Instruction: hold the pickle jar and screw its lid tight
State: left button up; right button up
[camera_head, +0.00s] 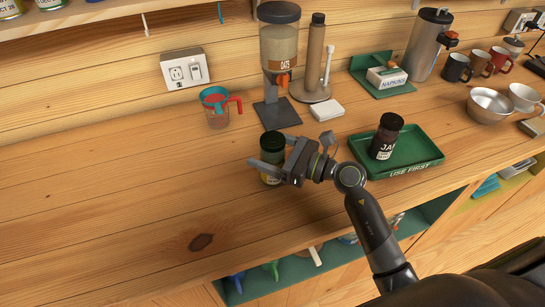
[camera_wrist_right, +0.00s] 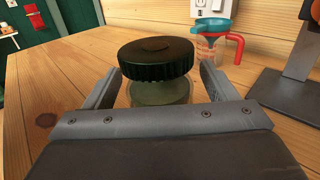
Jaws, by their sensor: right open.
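The pickle jar (camera_head: 270,179) stands on the wooden counter, with a dark green ribbed lid (camera_head: 272,141) on top. In the right wrist view the lid (camera_wrist_right: 155,59) sits over the clear greenish jar body (camera_wrist_right: 160,92) and looks slightly tilted; I cannot tell how far it is threaded. My right gripper (camera_head: 270,152) is open, with one finger on each side of the jar. In the right wrist view the fingers (camera_wrist_right: 160,83) stand apart from the jar, just below lid height. The lower jar is hidden by the gripper there. My left gripper is not in view.
A green tray (camera_head: 425,158) with a dark jar (camera_head: 386,136) lies to the right. A dispenser (camera_head: 279,50) stands behind the pickle jar, and a measuring cup (camera_head: 215,107) with a red handle is behind left. The counter's left half is clear.

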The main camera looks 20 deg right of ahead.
jog(key=shift+w+a, duration=0.35)
jog(key=shift+c, duration=0.5)
jog(key=c, duration=1.4)
notch_tip(320, 180, up, 10)
jog(key=shift+r+p, duration=0.1)
jog(key=shift+p, duration=0.2)
